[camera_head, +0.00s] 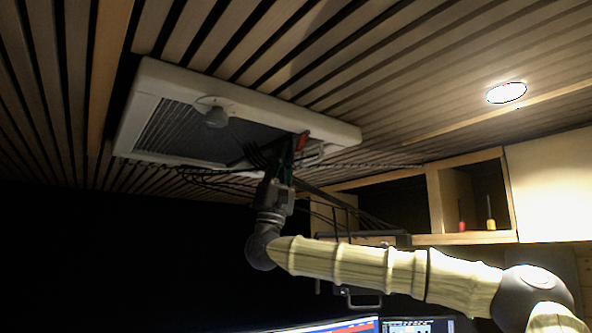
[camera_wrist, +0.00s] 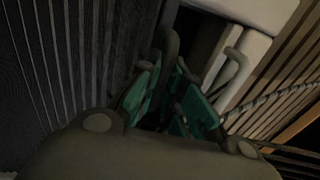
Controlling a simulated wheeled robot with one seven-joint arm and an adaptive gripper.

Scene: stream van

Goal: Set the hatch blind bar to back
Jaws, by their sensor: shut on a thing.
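The white-framed roof hatch (camera_head: 240,97) is set in the slatted ceiling, left of centre in the head view. A dark pleated blind or mesh (camera_head: 170,130) shows in its left part. My gripper (camera_head: 290,163) reaches up to the near right end of the hatch. In the wrist view the green finger pads of my gripper (camera_wrist: 180,95) are closed at the hatch's edge, shut on the blind bar; the held part is mostly hidden between them. A pale curved handle (camera_wrist: 235,72) stands just right of the pads. A small red piece (camera_head: 302,142) shows by the fingertips.
Dark cables (camera_head: 205,175) run along the ceiling near my gripper. An open wooden cabinet (camera_head: 470,200) and a pale panel (camera_head: 550,185) are at the right. Lit screens (camera_head: 345,326) are below. A ceiling lamp (camera_head: 507,93) is at upper right.

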